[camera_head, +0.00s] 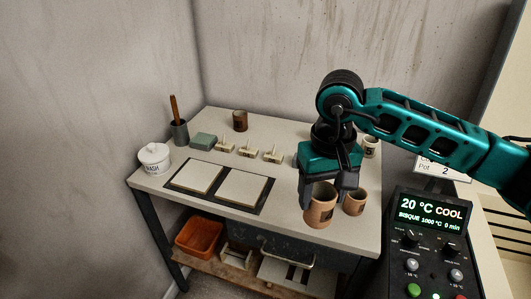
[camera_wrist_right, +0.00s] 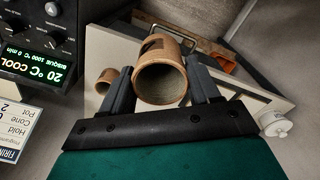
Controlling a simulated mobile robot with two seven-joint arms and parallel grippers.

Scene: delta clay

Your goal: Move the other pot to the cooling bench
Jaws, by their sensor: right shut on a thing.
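My right gripper (camera_head: 324,198) is shut on a tan clay pot (camera_head: 320,213), which is upright over the front right part of the pale-topped bench (camera_head: 285,212). I cannot tell whether its base touches the top. In the right wrist view the fingers (camera_wrist_right: 158,72) grip either side of the held pot (camera_wrist_right: 166,47), its open mouth towards the camera. A second clay pot (camera_head: 354,203) with a dark mark stands on the bench just right of it, and shows left of the fingers in the wrist view (camera_wrist_right: 104,82). My left gripper is not in view.
Two pale tiles (camera_head: 243,188) lie on a dark mat. Behind are small cream pieces (camera_head: 248,150), a green block (camera_head: 203,141), a brown cup (camera_head: 240,121) and another pot (camera_head: 370,147). The kiln control panel (camera_head: 432,233) is at right.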

